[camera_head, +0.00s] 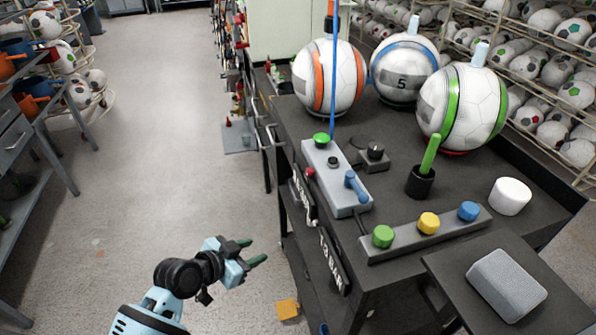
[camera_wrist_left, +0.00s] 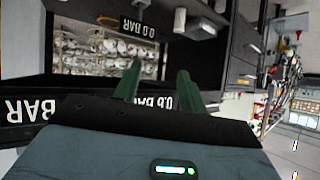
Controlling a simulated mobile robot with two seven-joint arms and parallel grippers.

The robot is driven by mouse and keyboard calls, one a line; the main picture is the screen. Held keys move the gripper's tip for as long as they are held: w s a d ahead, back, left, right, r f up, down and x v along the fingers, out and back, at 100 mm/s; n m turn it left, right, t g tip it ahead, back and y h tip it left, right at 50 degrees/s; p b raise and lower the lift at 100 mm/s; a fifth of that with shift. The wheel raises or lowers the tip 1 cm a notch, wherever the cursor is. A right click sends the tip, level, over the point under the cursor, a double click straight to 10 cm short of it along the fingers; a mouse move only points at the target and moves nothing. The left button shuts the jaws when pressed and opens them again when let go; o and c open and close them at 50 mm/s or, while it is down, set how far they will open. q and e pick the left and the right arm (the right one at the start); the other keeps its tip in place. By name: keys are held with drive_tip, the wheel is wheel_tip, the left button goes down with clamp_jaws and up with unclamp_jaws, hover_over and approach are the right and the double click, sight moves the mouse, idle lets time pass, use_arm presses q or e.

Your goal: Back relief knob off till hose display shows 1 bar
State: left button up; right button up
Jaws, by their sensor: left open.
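My left gripper (camera_head: 257,250) is open and empty, low in front of the table's left side and apart from the controls. Its green fingers also show in the left wrist view (camera_wrist_left: 159,68). No label shows which is the relief knob. My right gripper is not in view.
A bar (camera_head: 400,243) with green, yellow and blue buttons lies along the table's near edge. Three banded balls (camera_head: 330,77) stand behind the controls. A black holder (camera_head: 420,182) with a green stick and a white cylinder (camera_head: 510,196) stand right. The floor left is clear.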

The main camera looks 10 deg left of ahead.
use_arm(q)
drive_tip(key=w+d+r+m+h, duration=0.25)
drive_tip(key=w+r, duration=0.25)
drive_tip(key=r, duration=0.4)
drive_tip(key=m+g+h, duration=0.2)
drive_tip(key=m, duration=0.4)
approach(307, 172)
drive_tip(key=x, duration=0.6)
drive_tip(key=shift+w, duration=0.2)
drive_tip(key=shift+x, duration=0.8)
drive_tip(key=shift+s+f, duration=0.1)
drive_tip(key=shift+f, duration=0.05)
clamp_jaws()
